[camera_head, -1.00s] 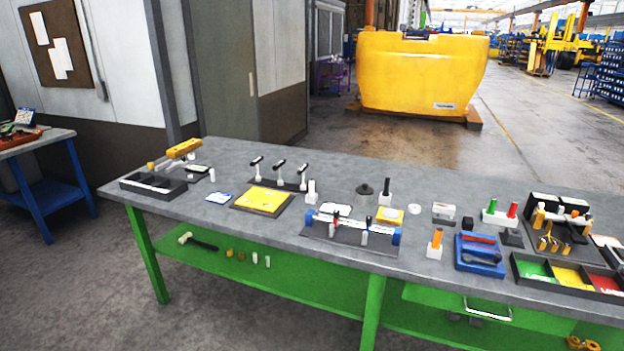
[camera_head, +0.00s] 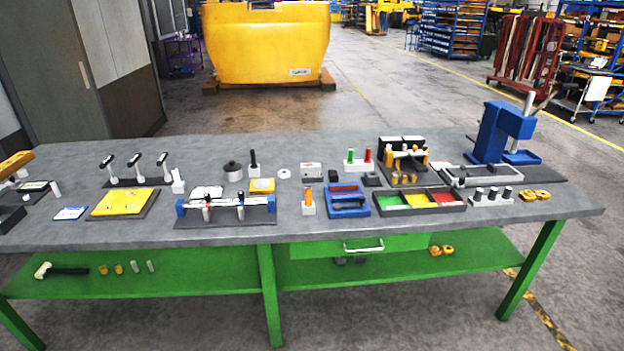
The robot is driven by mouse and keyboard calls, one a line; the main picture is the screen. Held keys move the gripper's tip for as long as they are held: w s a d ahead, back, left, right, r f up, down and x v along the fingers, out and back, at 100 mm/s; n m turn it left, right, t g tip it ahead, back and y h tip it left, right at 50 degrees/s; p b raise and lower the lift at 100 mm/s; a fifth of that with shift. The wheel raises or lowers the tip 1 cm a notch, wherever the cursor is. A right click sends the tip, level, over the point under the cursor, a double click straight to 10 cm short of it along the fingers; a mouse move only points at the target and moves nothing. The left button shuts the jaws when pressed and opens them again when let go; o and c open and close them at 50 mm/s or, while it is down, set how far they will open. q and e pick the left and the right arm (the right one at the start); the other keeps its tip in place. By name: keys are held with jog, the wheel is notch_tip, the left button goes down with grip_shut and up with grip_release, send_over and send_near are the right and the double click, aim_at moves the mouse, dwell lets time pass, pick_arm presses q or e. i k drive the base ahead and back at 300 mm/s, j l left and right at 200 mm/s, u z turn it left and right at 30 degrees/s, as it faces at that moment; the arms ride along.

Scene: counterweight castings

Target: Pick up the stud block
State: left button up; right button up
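A light block with several dark upright studs (camera_head: 491,200) stands at the right part of the bench, near its front edge; it looks like the stud block. It is upright and nothing touches its studs. It stands just right of a tray with green, yellow and red compartments (camera_head: 463,206). Neither of my grippers is in view.
The grey bench top (camera_head: 345,230) carries many items. Yellow parts (camera_head: 534,195) lie right of the studded block, and a blue press (camera_head: 497,135) stands behind it. A long fixture with blue ends (camera_head: 225,212) is left of centre. Floor is clear beyond the right end.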

aim_at(313, 177)
jog(key=l+u, duration=0.15)
jog(key=u, duration=0.2)
jog(key=i+l+u, duration=0.1)
jog(key=u, duration=0.25)
jog(key=l+u, duration=0.2)
jog(key=u, duration=0.15)
jog(key=l+u, duration=0.45)
jog(key=l, duration=0.65)
jog(key=l+u, duration=0.15)
jog(key=l, duration=0.9)
